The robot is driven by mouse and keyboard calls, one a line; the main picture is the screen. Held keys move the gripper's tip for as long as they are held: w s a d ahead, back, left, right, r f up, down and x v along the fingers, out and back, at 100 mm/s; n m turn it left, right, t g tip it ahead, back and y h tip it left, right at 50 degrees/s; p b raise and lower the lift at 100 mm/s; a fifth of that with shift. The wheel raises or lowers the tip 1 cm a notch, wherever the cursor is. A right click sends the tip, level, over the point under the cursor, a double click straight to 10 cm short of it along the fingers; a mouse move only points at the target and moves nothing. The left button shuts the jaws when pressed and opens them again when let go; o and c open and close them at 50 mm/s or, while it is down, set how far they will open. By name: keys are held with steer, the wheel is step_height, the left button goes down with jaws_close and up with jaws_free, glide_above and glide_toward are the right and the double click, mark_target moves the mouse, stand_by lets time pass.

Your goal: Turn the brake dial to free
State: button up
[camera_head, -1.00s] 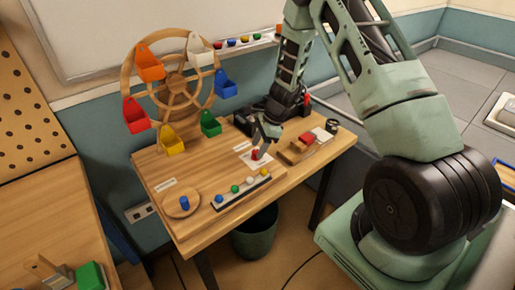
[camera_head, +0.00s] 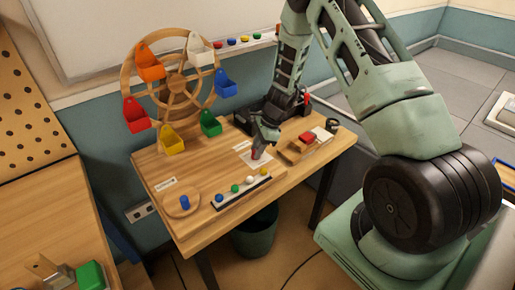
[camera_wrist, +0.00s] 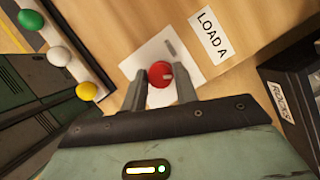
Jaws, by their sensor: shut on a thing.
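In the head view my gripper (camera_head: 258,151) is down at the plate and mostly hides the knob. I cannot read any dial position words.
A rail (camera_head: 229,200) with several coloured balls and a wooden disc (camera_head: 171,209) with a blue peg lie left of my gripper. A "LOAD A" label (camera_wrist: 211,36) is beside the plate. A wheel with coloured buckets (camera_head: 176,88) stands behind.

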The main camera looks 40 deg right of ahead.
steer(key=n+g, duration=0.1)
steer(key=n, duration=0.2)
steer(key=shift+w, duration=0.15)
steer(key=n+g, duration=0.1)
steer(key=n, duration=0.3)
steer(key=shift+w+g, duration=0.1)
steer(key=shift+g, duration=0.2)
steer(key=n+g, duration=0.1)
steer(key=n, duration=0.2)
steer(key=n+g+h+b, duration=0.1)
steer(key=n, duration=0.2)
steer(key=shift+w, duration=0.15)
steer(key=shift+n, duration=0.4)
steer(key=o, duration=1)
steer(key=shift+r, duration=0.1)
steer(key=v, duration=0.5)
steer(key=b+v, duration=0.1)
steer(key=v, duration=0.5)
steer(key=b+v, duration=0.1)
steer(key=v, duration=0.5)
steer(key=shift+w+a, duration=0.1)
steer(key=shift+w, duration=0.2)
